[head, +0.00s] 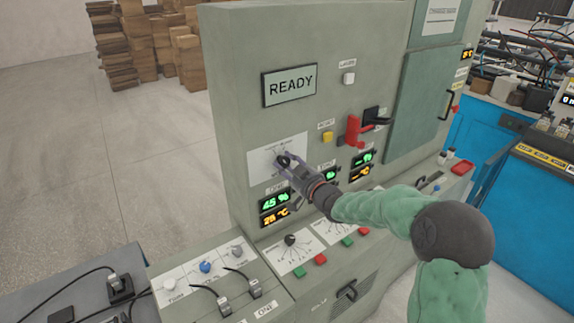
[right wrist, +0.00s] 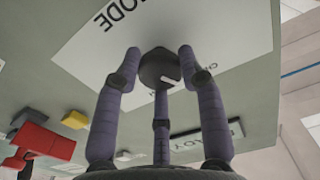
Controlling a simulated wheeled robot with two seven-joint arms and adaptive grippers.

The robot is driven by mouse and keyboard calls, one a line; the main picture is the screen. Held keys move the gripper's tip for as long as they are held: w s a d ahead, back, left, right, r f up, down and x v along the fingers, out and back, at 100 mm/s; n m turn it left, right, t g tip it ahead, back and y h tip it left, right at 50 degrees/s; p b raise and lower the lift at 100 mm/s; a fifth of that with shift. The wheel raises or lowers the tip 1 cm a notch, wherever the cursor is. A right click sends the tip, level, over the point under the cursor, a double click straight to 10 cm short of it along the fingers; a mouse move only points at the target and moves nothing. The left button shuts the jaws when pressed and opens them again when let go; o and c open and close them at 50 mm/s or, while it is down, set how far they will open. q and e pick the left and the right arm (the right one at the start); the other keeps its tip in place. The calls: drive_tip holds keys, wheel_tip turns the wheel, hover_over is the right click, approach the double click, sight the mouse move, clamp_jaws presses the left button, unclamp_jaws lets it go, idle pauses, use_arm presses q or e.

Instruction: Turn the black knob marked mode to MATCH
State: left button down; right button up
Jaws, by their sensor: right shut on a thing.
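The black mode knob (head: 283,160) sits on a white label plate (head: 262,170) on the grey-green cabinet front, below the READY display. In the right wrist view the knob (right wrist: 158,67) is round and dark, with a white pointer mark towards the lower right of that picture. The plate there reads MODE, turned over; a label beside the knob starts with "CH", the rest hidden by a finger. My right gripper (head: 291,165) is shut on the knob, its fingers (right wrist: 160,60) around the sides. MATCH cannot be read. My left gripper is not in view.
The READY display (head: 289,85) is above the knob, lit readouts (head: 274,203) below. A red lever handle (head: 354,130) is to the right. A lower panel with knobs (head: 206,267) stands front left. Open floor (head: 150,170) lies left of the cabinet.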

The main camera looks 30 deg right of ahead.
drive_tip(key=m+p, duration=0.3)
drive_tip(key=m, duration=0.3)
drive_tip(key=shift+m, duration=0.4)
drive_tip(key=m+p, duration=0.2)
drive_tip(key=m, duration=0.2)
drive_tip(key=shift+m, duration=0.7)
drive_tip(key=o, duration=1.1)
drive_tip(key=shift+o, duration=0.2)
drive_tip(key=shift+s, duration=0.1)
drive_tip(key=s, duration=1.1)
drive_tip(key=shift+s+d, duration=0.4)
drive_tip(key=shift+d, duration=0.05)
